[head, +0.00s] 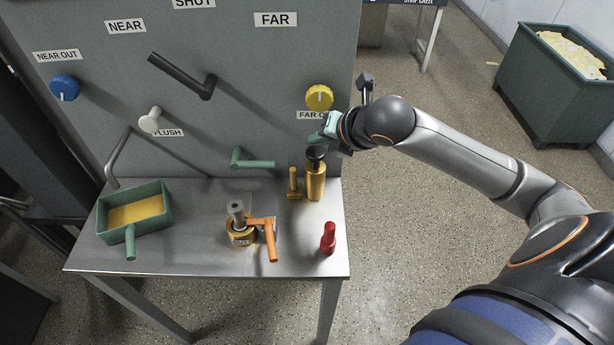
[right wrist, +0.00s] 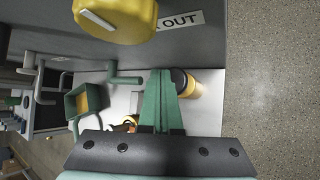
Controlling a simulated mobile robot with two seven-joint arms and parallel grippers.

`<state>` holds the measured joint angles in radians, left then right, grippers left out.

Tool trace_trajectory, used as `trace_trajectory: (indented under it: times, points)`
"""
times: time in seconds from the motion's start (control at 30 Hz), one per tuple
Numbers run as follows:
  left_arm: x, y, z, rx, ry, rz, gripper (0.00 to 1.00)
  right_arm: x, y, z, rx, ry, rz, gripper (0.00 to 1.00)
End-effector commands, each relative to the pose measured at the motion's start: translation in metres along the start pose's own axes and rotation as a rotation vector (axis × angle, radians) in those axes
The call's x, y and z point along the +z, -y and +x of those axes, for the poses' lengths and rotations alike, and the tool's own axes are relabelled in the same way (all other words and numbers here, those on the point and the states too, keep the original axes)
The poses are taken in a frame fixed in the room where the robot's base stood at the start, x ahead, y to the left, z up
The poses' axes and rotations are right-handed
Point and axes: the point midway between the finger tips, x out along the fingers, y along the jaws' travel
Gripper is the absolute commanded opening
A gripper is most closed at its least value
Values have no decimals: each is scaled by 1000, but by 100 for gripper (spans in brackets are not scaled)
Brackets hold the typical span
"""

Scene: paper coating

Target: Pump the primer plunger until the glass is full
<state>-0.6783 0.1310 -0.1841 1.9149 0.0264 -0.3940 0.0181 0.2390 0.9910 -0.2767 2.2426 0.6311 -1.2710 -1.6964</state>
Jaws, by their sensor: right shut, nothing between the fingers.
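The primer is a brass cylinder (head: 315,184) standing upright at the back right of the metal table, with a black plunger knob (head: 316,154) on top. A thinner amber-yellow upright tube (head: 293,181) stands just left of it and may be the glass; its fill level is too small to tell. My right gripper (head: 317,138) is shut and empty, close above the black knob; I cannot tell whether they touch. In the right wrist view its green fingers (right wrist: 159,76) are together, with the knob (right wrist: 179,82) and brass body (right wrist: 194,87) behind them. My left gripper is out of view.
A yellow dial (head: 319,97) is on the panel just above my right gripper. A green lever (head: 251,160), an orange-handled valve (head: 269,239), a red bottle-shaped piece (head: 328,238) and a green tray (head: 155,230) are nearby.

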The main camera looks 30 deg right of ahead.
Motion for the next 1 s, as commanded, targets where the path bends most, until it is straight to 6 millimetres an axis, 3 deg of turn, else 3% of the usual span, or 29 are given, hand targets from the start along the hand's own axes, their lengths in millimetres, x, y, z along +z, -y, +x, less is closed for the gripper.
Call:
trace_trajectory:
  times: [1.0]
  points:
    - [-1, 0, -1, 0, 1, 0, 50, -5, 5, 6, -1, 0, -1, 0]
